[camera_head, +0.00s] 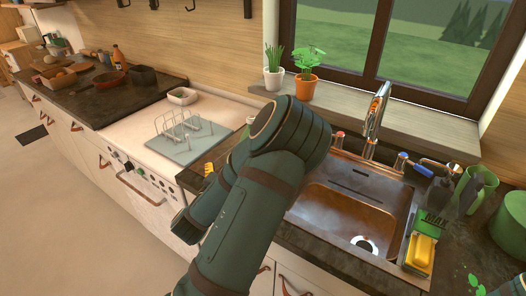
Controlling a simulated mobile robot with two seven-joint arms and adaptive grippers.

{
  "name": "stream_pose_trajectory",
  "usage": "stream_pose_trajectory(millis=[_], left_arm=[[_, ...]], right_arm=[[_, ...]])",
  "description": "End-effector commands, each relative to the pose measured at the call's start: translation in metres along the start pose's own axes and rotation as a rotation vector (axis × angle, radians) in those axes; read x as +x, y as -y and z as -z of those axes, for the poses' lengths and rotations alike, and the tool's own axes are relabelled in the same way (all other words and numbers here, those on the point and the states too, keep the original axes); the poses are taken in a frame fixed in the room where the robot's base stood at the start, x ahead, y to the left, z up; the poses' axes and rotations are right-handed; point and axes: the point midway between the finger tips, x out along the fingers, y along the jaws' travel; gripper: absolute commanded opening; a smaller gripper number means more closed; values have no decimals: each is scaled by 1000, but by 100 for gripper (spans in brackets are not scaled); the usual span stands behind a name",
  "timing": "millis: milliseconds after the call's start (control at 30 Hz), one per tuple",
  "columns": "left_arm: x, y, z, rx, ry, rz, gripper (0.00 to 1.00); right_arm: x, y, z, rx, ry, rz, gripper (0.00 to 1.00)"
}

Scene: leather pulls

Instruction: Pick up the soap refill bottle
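I cannot surely make out the soap refill bottle. A dark bottle-like shape (438,192) stands right of the sink, beside a green cup (485,181); its kind is too small to tell. A small pale thing (250,119) shows just above my arm near the counter's back, mostly hidden. One of my dark green arms crosses the middle of the view and covers the counter left of the sink. Neither gripper shows.
The copper-toned sink (330,212) has a tall faucet (375,112) behind it. A yellow sponge (420,251) and a green MAX box (428,222) sit at its right. Left are a wire rack (182,128) and a pale bowl (182,96). Potted plants (306,86) line the sill.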

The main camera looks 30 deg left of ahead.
Motion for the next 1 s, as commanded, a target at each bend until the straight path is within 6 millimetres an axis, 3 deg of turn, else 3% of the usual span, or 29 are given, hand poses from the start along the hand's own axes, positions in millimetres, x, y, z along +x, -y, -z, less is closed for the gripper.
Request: stream_pose_trajectory(millis=[400,667,1000], left_arm=[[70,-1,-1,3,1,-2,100],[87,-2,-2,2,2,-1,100],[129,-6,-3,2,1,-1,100]], right_arm=[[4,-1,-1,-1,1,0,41],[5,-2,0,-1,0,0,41],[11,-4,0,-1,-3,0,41]])
